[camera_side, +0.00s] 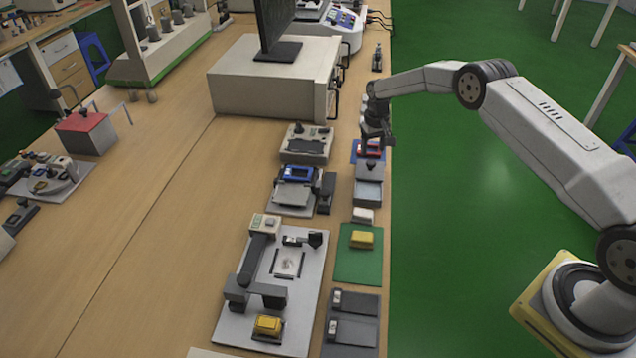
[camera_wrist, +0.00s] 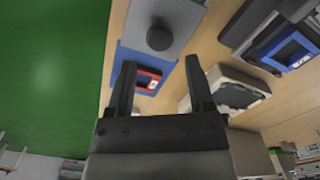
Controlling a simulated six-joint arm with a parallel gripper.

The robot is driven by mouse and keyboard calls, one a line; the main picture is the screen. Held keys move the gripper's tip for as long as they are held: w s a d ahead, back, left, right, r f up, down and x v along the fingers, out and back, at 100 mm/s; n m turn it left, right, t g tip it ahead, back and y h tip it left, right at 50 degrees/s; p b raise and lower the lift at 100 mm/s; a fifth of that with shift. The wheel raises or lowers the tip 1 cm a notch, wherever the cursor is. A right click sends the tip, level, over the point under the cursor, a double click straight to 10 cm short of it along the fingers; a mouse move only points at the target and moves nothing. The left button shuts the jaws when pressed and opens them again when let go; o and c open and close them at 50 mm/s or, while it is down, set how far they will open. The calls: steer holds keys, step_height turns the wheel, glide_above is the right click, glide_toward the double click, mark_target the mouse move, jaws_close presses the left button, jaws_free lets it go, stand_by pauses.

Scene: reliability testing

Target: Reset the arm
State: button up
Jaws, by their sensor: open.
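My gripper (camera_side: 376,138) hangs at the bench's right edge, at the end of my outstretched arm, pointing down. In the wrist view my gripper (camera_wrist: 157,80) shows two dark fingers set well apart, with nothing held between them. Past the fingertips a red and white device (camera_wrist: 148,79) lies on a blue plate (camera_wrist: 128,60). In the side view the blue plate (camera_side: 357,157) is just below my gripper, and the red device (camera_side: 369,151) is partly hidden by it. I cannot tell the exact height of the fingers above the device.
A grey block with a dark knob (camera_side: 368,188) stands just in front. A beige box with a dark panel (camera_side: 305,146) is to the left. A large cabinet (camera_side: 265,95) with a monitor (camera_side: 272,25) stands behind. Green floor (camera_side: 450,200) is open right of the bench.

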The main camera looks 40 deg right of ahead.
stand_by(0.3)
steer(key=shift+s+a+r, duration=0.15)
steer(key=shift+a+r, duration=0.2)
steer(key=shift+r, duration=0.2)
steer(key=s+a+r+n+t, duration=0.1)
steer(key=s+a+r+n, duration=0.1)
steer(key=s+a+r, duration=1)
steer(key=s, duration=0.9)
steer(key=s+a+r+n+t, duration=0.1)
steer(key=s+r, duration=0.1)
steer(key=s, duration=0.8)
steer(key=shift+s+a+r+t, duration=0.3)
steer(key=shift+s+a+r, duration=0.05)
steer(key=shift+a, duration=0.05)
